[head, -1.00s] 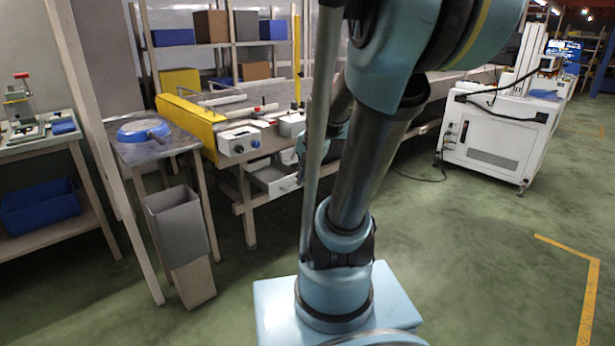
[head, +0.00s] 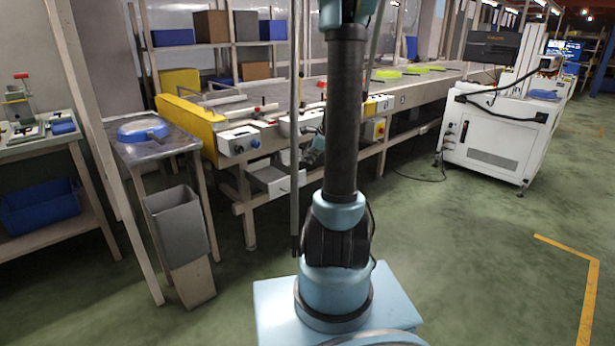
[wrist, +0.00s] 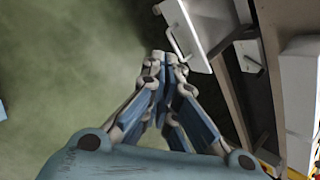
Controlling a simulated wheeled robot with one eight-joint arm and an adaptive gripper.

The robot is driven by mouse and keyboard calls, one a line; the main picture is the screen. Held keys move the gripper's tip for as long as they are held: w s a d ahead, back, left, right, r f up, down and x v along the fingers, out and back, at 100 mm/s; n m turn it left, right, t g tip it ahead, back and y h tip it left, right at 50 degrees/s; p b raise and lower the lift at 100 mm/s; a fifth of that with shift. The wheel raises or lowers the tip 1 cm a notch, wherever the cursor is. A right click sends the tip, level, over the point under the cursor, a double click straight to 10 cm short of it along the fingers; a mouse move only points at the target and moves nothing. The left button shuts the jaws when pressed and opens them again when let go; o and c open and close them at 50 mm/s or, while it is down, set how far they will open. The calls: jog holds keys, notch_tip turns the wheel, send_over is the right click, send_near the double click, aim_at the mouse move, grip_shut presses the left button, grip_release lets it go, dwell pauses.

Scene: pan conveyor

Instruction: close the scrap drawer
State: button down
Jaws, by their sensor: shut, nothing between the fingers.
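The scrap drawer (head: 285,184) is a light grey box under the near end of the conveyor in the head view. It stands partly pulled out. Its white front with a bar handle shows at the top of the wrist view (wrist: 207,22). My gripper (wrist: 163,58) is shut and empty, with its fingertips just beside the handle and the drawer's front edge. I cannot tell whether they touch it. In the head view my gripper is small and partly hidden behind my arm, close to the drawer's right side.
The conveyor (head: 345,95) runs to the back right, with several bright pans on it. A grey bin (head: 178,228) and a side table (head: 165,150) with a blue pan (head: 143,130) stand at left. A white machine (head: 490,140) stands at right. The green floor in front is open.

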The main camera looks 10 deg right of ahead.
jog(key=w+d+f+m+t, duration=0.1)
jog(key=w+d+f+m, duration=0.35)
jog(key=w, duration=0.25)
jog(key=m+t, duration=0.1)
jog(key=m, duration=0.4)
send_near(302, 177)
notch_tip(302, 177, down, 4)
jog(key=w, duration=0.1)
jog(key=shift+w+a+r+y, duration=0.1)
jog(key=shift+w+a+y, duration=0.1)
jog(key=shift+w, duration=0.2)
jog(key=shift+w+a+r+y, duration=0.1)
jog(key=shift+w+a+y, duration=0.1)
jog(key=shift+w, duration=0.2)
